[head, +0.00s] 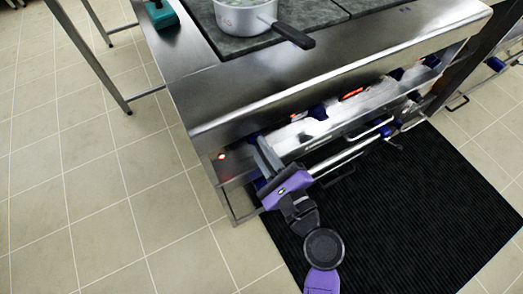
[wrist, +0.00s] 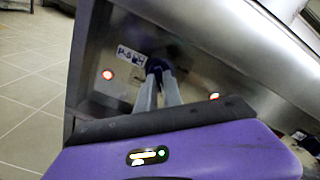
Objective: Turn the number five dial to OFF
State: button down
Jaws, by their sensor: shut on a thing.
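A row of dark blue dials runs along the steel front panel (head: 205,165) of the stove. My gripper (head: 263,150) is at the left end of this row in the head view. In the wrist view its two grey fingers (wrist: 163,85) are shut on a blue dial (wrist: 157,65), whose top shows between the fingertips. A white label (wrist: 131,54) is up and left of that dial, with writing too blurred to read surely. I cannot tell the dial's number or its pointer setting. Another blue dial (head: 318,112) is further right in the head view.
A glowing red light (wrist: 108,75) is left of the held dial and another (wrist: 214,97) is right of it. A pot (head: 245,16) with a dark handle (head: 294,36) stands on the stove top. A black mat (head: 420,190) covers the floor in front; tiled floor is clear at left.

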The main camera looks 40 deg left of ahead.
jog(key=shift+f+n+b, duration=0.2)
jog(key=shift+n+b, duration=9.85)
jog(key=shift+n, duration=4.05)
jog(key=c, duration=1.5)
grip_release()
jog(key=shift+r, duration=0.1)
